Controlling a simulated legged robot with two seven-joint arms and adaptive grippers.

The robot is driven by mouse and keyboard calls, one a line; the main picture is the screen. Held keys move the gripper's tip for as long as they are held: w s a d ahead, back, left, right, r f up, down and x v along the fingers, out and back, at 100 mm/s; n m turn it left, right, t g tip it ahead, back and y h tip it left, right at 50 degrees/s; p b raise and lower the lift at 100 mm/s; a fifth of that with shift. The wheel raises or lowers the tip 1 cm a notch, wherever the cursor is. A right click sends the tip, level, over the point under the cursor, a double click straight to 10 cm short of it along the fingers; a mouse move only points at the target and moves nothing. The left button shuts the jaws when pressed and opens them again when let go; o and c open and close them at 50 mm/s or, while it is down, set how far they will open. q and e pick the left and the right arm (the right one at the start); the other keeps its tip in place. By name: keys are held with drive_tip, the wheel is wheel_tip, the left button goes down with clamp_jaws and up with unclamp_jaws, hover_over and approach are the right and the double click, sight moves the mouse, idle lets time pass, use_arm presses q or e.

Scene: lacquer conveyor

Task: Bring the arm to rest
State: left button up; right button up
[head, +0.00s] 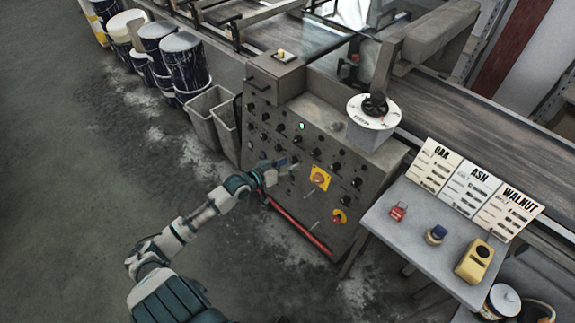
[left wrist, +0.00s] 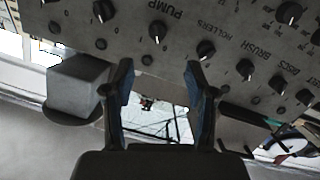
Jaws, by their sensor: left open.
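My left arm reaches from the bottom of the head view to the grey control panel (head: 262,135). My left gripper (head: 282,168) is near the panel's face, left of a yellow-plated switch (head: 320,178). In the left wrist view the gripper (left wrist: 160,85) is open, with nothing between its two fingers. Beyond the fingertips the panel face (left wrist: 225,20) shows black knobs and the words PUMP, ROLLERS and BRUSH. The pump knob (left wrist: 157,30) is just past the fingers. I cannot tell whether a fingertip touches the panel. My right gripper is not in view.
A side table (head: 415,225) at right holds a red item (head: 398,211), a yellow device (head: 474,261) and OAK, ASH and WALNUT cards. Grey bins (head: 205,118) and paint drums (head: 184,60) stand left of the panel. A conveyor runs behind. The floor at left is clear.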

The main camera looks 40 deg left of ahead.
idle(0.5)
